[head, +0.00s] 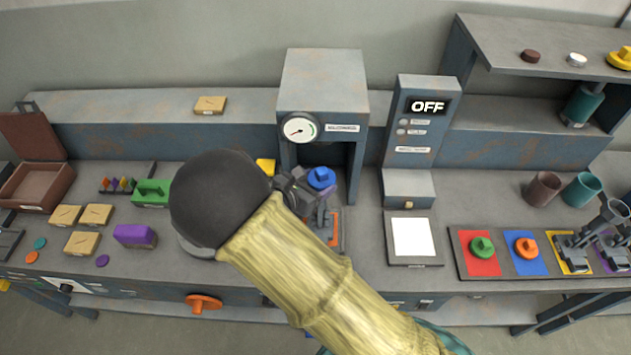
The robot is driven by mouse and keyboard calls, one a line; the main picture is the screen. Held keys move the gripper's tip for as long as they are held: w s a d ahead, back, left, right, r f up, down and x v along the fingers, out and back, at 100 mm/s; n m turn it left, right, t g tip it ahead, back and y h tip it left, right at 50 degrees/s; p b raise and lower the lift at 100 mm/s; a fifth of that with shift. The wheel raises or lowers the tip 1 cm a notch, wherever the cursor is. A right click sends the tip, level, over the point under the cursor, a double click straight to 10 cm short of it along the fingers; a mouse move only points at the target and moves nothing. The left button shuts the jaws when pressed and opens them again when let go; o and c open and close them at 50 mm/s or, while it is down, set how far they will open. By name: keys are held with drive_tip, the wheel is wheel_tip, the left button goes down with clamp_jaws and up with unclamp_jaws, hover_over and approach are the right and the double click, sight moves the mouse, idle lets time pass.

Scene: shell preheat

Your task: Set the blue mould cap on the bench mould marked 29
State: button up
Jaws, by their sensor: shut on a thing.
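The blue mould cap (321,177) is in front of the gauge press opening, with its small knob upward. My gripper (318,196) reaches in from the left and is shut on the blue cap; the exact contact is small and partly hidden. I cannot tell whether the cap touches anything below it. No number 29 is legible, so I cannot tell which mould bears it. A grey round thing (196,248) shows partly behind my arm, and a yellow piece (265,166) is partly hidden behind it.
The gauge press (322,85) stands behind my gripper, with a control box reading OFF (428,106) to its right. A white pad (413,237) and a tray with coloured squares (459,262) lie at right. Purple (135,235) and green (151,193) blocks stand at left.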

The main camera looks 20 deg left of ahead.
drive_tip(key=shift+f, duration=0.15)
drive_tip(key=o, duration=0.7)
drive_tip(key=shift+s+a, duration=0.1)
drive_tip(key=p+v, duration=0.5)
drive_tip(key=v, duration=0.6)
idle(0.5)
idle(0.6)
